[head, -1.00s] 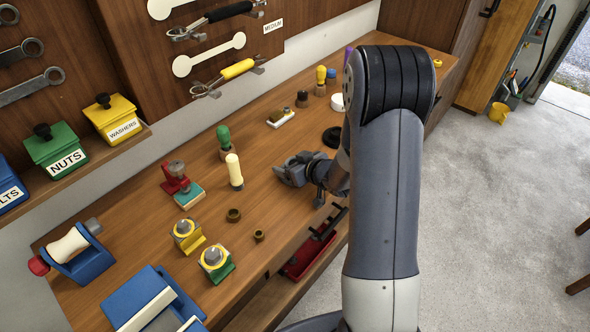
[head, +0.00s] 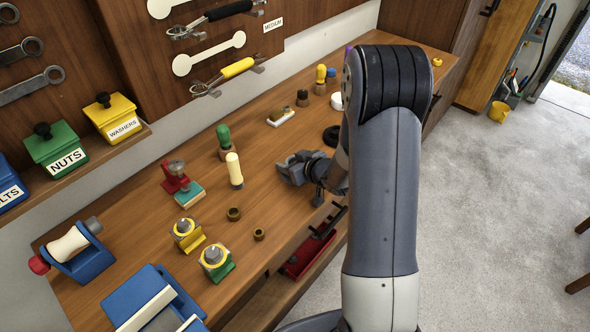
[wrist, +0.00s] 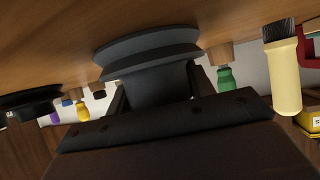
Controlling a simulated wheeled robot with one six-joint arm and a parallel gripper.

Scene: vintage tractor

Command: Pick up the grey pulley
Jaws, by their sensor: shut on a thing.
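The grey pulley (wrist: 150,62) fills the upper middle of the wrist view, with a wide grooved rim and a narrower hub. My gripper (wrist: 158,92) is shut on its hub, with dark fingers on both sides. In the wrist view the wooden bench top shows upward, right beside the pulley's rim. I cannot tell whether the rim touches the wood. In the head view my gripper (head: 298,166) is low over the front part of the bench, left of my arm.
On the bench (head: 130,228), a cream-handled brush (head: 235,170) and a green-handled tool (head: 224,142) stand left of my gripper. A black ring (head: 332,136) lies behind it. Two small brown rings (head: 234,214) lie toward the front. A red tray (head: 308,256) sits below the bench edge.

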